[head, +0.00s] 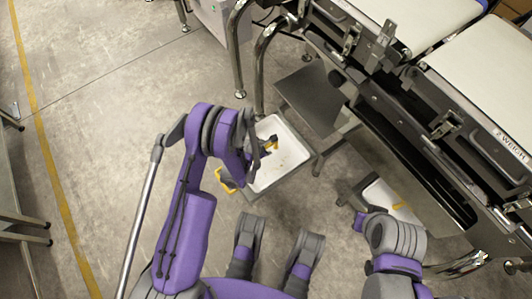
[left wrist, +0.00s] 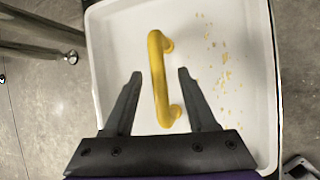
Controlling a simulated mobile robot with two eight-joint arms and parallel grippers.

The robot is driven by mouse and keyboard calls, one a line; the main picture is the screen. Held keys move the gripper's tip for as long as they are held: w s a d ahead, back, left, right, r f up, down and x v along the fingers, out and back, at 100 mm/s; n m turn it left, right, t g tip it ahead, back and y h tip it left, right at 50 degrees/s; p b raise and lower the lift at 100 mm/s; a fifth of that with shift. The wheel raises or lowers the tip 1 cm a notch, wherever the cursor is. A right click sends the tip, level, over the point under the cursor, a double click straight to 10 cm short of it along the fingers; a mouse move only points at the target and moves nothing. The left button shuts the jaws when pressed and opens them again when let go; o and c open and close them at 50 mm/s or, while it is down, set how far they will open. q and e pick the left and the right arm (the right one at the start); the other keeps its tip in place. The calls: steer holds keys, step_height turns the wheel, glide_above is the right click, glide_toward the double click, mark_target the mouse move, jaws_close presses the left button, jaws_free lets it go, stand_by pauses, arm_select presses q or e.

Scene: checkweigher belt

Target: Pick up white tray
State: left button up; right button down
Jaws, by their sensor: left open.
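The white tray (head: 292,163) is low down near the floor, left of the conveyor frame. In the left wrist view the tray (left wrist: 225,40) fills most of the picture, with yellowish crumbs (left wrist: 220,58) on its right side. A yellow handle-like bar (left wrist: 158,80) shows over its white surface. My left gripper (head: 264,148) is over the tray, and in the wrist view its open fingers (left wrist: 159,73) stand on either side of the bar, apart from it. Another yellow handle (head: 226,179) shows beside the tray's left side. My right gripper's fingers cannot be seen.
Conveyor belts (head: 490,75) on a metal frame stand at the upper right. A dark plate (head: 311,98) is just beyond the tray. Another white piece (head: 380,194) with a yellow part lies beside my right arm. Open concrete floor (head: 110,100) lies to the left.

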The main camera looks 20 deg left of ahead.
arm_select(q)
steer(key=shift+w+f, duration=0.35)
steer(key=shift+f, duration=0.2)
jaws_close()
